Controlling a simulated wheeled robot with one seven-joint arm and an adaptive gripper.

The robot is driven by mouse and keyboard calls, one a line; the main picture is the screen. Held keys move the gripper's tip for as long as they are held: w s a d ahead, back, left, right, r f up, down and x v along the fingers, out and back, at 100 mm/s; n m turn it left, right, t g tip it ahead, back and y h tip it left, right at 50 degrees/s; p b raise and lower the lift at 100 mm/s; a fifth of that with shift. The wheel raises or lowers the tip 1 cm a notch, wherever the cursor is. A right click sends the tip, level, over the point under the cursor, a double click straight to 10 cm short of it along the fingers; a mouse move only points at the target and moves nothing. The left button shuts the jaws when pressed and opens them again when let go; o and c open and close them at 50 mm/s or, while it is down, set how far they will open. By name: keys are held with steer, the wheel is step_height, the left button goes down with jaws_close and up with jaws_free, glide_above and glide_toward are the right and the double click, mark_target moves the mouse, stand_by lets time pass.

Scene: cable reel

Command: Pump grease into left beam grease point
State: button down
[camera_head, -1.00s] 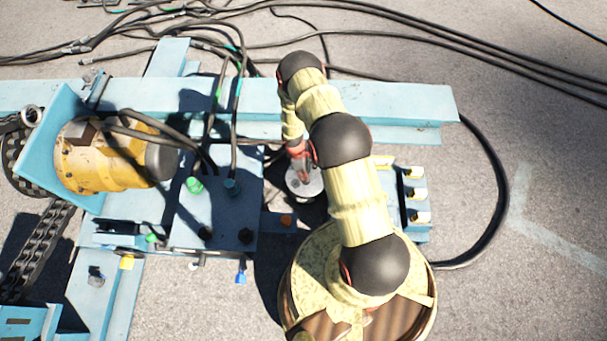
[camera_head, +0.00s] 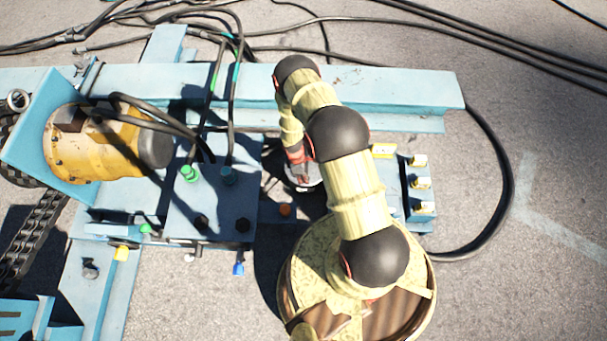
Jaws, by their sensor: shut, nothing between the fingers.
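My gripper (camera_head: 300,176) points down in the gap between the blue box and the small blue block, just in front of the long beam. Its fingers are small and partly covered by my own arm; it looks shut and empty. A pale round disc (camera_head: 311,185) shows under it, mostly hidden; whether they touch I cannot tell. The long blue beam (camera_head: 400,86) runs across behind my arm. I cannot tell which is the left beam grease point.
A yellow motor (camera_head: 90,145) with black hoses stands at left above a heavy chain (camera_head: 38,235). A small blue block (camera_head: 417,197) with yellow caps is right of my arm. Black cables (camera_head: 440,32) cross the ground behind. Open ground (camera_head: 530,280) lies at right.

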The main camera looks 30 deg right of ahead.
step_height(320, 180, down, 7)
steer(key=b, duration=0.4)
steer(key=shift+s+a, duration=0.1)
stand_by(0.3)
steer(key=s+a+r+p, duration=0.2)
steer(key=a+r+p, duration=0.1)
steer(key=r, duration=0.3)
steer(key=s+a+r+p, duration=0.2)
steer(key=a+r+p, duration=0.1)
steer(key=r, duration=0.2)
steer(key=shift+s+r, duration=0.4)
stand_by(0.5)
